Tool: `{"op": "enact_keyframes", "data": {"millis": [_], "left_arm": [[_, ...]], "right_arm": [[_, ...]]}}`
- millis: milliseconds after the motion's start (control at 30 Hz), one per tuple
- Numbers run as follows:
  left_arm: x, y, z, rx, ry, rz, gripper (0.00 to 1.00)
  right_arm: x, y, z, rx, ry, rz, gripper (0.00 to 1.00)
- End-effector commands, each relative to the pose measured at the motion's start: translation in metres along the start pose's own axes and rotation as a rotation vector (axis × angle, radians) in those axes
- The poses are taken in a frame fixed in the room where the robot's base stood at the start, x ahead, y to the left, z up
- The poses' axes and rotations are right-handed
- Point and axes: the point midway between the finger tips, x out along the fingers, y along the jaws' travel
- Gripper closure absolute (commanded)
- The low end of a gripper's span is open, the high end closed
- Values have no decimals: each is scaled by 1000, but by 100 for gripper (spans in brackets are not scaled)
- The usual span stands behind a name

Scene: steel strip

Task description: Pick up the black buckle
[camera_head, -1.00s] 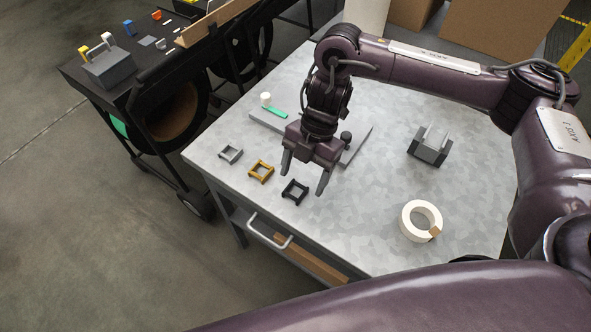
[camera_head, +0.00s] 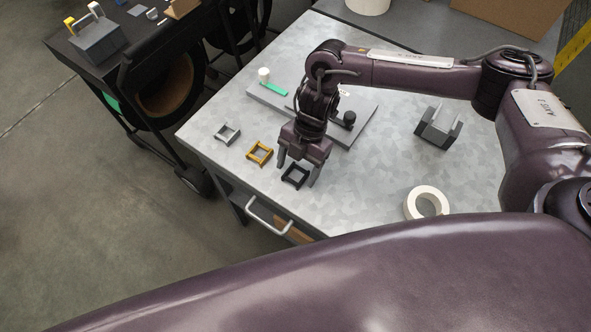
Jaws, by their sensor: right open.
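The black buckle (camera_head: 295,176) is a small dark square frame lying on the grey metal table (camera_head: 400,180) near its front left edge. My right gripper (camera_head: 297,172) is open and points down at the buckle, with one finger to each side of it in the picture. Whether the fingers touch it or how far above the table they are, I cannot tell. My left gripper is not in view.
A yellow buckle (camera_head: 259,153) and a grey buckle (camera_head: 227,133) lie in a row to the left. A grey plate (camera_head: 350,130) lies behind the gripper. A tape roll (camera_head: 427,201) and a grey holder (camera_head: 438,127) are to the right. A cart (camera_head: 125,75) stands at left.

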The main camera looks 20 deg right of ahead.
Motion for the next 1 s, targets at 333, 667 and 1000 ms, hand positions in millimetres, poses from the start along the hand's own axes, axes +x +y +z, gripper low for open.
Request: {"op": "enact_keyframes", "data": {"millis": [333, 667, 1000], "left_arm": [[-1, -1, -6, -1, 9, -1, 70], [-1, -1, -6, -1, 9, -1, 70], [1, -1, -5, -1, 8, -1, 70]], "right_arm": [[4, 0, 0, 0, 0, 0, 38], [4, 0, 0, 0, 0, 0, 78], [-2, 1, -2, -1, 0, 3, 78]]}}
